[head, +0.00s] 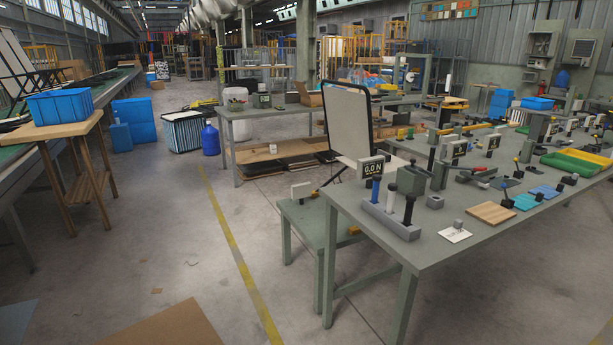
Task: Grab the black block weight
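Several small dark items stand on the long grey-green workbench (370,235) at the right. One is a small black piece with an upright stem (507,199) beside a wooden board (491,213). Another is a dark block-like piece (570,180) near a blue mat (545,191). They are too small for me to tell which is the black block weight. Neither of my grippers is in view.
A force gauge stand reading 0.0 N (372,169) and a grey base with upright posts (391,222) stand at the bench's near left. A white panel in a black frame (347,120) stands behind. A low green table (300,216) adjoins the bench. Open floor (170,230) lies left.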

